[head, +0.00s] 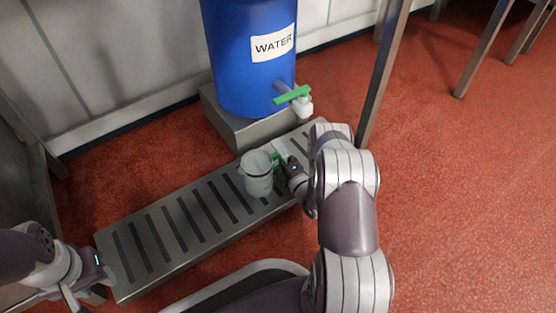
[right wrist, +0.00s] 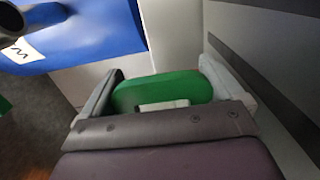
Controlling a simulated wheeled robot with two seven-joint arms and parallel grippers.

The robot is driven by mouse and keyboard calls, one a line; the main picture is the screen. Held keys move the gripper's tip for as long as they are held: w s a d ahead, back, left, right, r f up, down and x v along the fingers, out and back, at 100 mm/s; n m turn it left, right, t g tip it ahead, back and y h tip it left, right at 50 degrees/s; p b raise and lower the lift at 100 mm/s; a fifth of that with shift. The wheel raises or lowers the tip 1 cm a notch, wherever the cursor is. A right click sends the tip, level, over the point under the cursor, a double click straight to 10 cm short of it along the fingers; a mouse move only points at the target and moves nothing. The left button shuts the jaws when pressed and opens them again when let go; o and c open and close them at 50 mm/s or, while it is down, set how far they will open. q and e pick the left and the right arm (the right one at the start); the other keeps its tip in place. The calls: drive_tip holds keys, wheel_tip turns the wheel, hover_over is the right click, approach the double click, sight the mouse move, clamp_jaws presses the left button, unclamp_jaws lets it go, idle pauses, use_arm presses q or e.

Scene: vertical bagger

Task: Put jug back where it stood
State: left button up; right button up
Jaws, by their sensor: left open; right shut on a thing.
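The jug (head: 257,174) is a pale, see-through vessel with a green handle. It is over the slotted metal grate (head: 130,228) in the head view, upright or nearly so; I cannot tell whether it touches the slats. My right gripper (head: 280,163) is shut on the jug's green handle, which also shows between the fingers in the right wrist view (right wrist: 165,92). The jug's body is hidden there. My left gripper (head: 92,290) is open and empty at the lower left, beside the grate's near left end.
A blue water barrel (head: 238,62) with a green-handled tap (head: 293,95) stands on a metal block (head: 222,122) behind the grate. A metal table leg (head: 384,75) rises right of the barrel. Red floor (head: 440,190) is clear to the right.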

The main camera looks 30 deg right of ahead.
drive_tip(key=o, duration=0.9)
drive_tip(key=shift+f, duration=0.15)
drive_tip(key=s+p, duration=0.1)
drive_tip(key=s, duration=0.1)
drive_tip(key=s+r+p, duration=0.1)
drive_tip(key=s+p, duration=0.1)
drive_tip(key=shift+s+d+p, duration=0.15)
drive_tip(key=shift+s+p, duration=0.15)
drive_tip(key=shift+s, duration=0.1)
drive_tip(key=s+p, duration=0.1)
drive_tip(key=s, duration=0.2)
drive_tip(key=s+p, duration=0.1)
drive_tip(key=s, duration=0.2)
drive_tip(key=shift+s+f+p, duration=0.2)
drive_tip(key=shift+s+p, duration=0.2)
drive_tip(key=shift+s+f, duration=0.15)
drive_tip(key=shift+s, duration=0.1)
